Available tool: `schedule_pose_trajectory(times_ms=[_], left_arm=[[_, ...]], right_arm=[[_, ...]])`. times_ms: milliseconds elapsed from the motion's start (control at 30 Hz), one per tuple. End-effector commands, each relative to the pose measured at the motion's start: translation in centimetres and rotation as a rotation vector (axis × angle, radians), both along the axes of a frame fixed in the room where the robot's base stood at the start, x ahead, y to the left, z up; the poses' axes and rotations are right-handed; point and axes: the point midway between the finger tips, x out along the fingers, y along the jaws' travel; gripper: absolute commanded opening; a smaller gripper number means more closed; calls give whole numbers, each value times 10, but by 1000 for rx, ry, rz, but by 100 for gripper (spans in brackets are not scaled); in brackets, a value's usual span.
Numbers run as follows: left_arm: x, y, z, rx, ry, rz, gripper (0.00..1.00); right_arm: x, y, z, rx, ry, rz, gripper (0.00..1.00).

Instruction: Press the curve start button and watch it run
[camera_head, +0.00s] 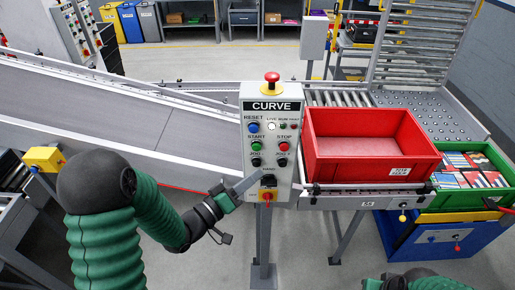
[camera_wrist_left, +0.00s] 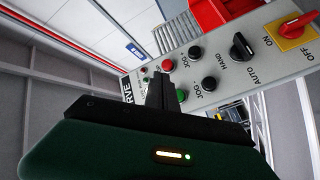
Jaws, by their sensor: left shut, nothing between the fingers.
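The grey CURVE control panel (camera_head: 248,165) stands upright on a post in the middle of the head view. Its green START button (camera_head: 256,146) is on the left, level with the red STOP button (camera_head: 283,147). My left gripper (camera_head: 257,175) is shut and empty, its fingers pointing up at the panel's lower left, below START. In the left wrist view the dark fingers (camera_wrist_left: 161,88) stand in front of the panel beside a green button (camera_wrist_left: 181,95), partly covering it. I cannot tell whether they touch.
A red emergency knob (camera_head: 271,77) tops the panel, and a yellow and red switch (camera_head: 267,195) sits low on it. A red crate (camera_head: 370,172) rests on the conveyor to the right. An inclined belt (camera_head: 150,118) runs left. A green bin (camera_head: 470,198) holds several packs.

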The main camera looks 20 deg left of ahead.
Motion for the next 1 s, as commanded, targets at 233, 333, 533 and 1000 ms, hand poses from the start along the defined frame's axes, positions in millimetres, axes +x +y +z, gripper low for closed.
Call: schedule_pose_trajectory(times_ms=[233, 333, 533, 1000], left_arm=[[36, 10, 0, 0, -1, 1, 0], [49, 14, 0, 1, -2, 0, 0], [65, 19, 0, 1, 0, 0, 0], [68, 20, 0, 1, 0, 0, 0]], right_arm=[[0, 0, -1, 0, 0, 0, 36], [0, 0, 0, 0, 0, 0, 36], [0, 0, 0, 0, 0, 0, 36], [0, 0, 0, 0, 0, 0, 36]])
